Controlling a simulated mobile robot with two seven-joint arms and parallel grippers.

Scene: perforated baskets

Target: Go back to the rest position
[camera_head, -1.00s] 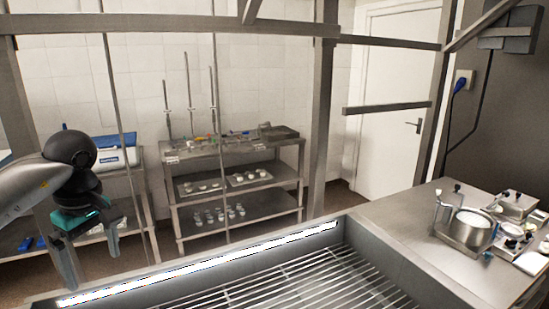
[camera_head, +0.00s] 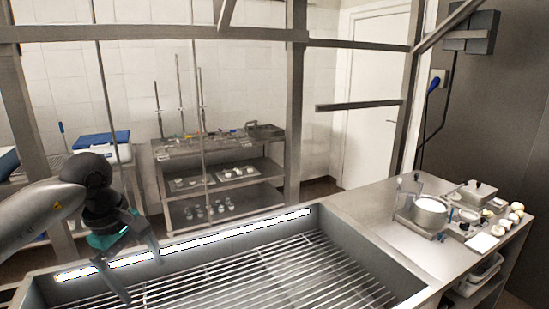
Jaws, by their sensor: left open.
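My left gripper (camera_head: 141,275) comes in from the left in the head view. Its two grey fingers are spread apart below a teal band, with nothing between them. It hangs over the left end of a steel basin (camera_head: 360,220) with a metal rod grate (camera_head: 280,275) inside. I cannot tell whether the fingertips touch the grate. My right gripper is not in view. No perforated basket shows clearly.
A steel counter (camera_head: 385,240) on the right bears a pot (camera_head: 430,213) and several small items. A steel shelf rack (camera_head: 215,165) stands behind the basin. Steel posts and bars (camera_head: 297,100) frame the space above the basin. The grate's middle and right are clear.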

